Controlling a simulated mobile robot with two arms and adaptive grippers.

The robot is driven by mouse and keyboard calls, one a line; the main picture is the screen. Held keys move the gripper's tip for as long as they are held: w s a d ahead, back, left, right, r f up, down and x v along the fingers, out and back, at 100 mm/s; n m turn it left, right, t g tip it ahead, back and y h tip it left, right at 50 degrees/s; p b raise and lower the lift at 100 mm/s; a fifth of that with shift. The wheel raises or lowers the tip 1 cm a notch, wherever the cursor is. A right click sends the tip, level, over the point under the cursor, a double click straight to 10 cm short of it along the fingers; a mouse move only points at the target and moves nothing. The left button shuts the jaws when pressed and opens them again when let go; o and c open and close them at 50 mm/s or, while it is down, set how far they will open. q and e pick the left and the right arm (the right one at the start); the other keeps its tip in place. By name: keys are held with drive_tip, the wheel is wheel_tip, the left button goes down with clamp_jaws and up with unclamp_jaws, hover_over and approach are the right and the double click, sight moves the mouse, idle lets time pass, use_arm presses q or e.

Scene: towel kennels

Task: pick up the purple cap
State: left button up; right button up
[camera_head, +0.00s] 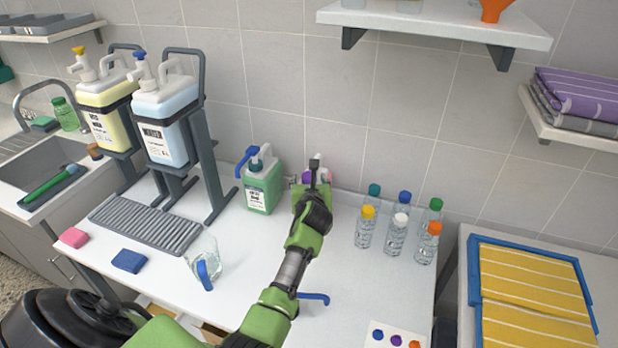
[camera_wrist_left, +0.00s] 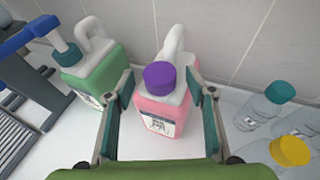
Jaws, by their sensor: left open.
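The purple cap (camera_wrist_left: 160,76) sits on the front spout of a pink jug (camera_wrist_left: 160,109) with a white top and handle. My left gripper (camera_wrist_left: 167,90) is open, with one finger on each side of the jug and cap in the left wrist view. I cannot tell whether the fingers touch the jug. In the head view the left gripper (camera_head: 316,172) reaches to the back of the white table and hides most of the jug. A bit of the purple cap (camera_head: 307,177) shows beside it. My right gripper is not in view.
A green jug (camera_head: 263,186) with a blue pump stands to the left. Several clear bottles (camera_head: 396,234) with coloured caps stand to the right. A glass beaker (camera_head: 202,259) and sponges are nearer the front. The tiled wall is close behind.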

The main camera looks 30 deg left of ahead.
use_arm(q)
drive_tip(key=c, duration=0.8)
drive_tip(key=shift+r, duration=0.1)
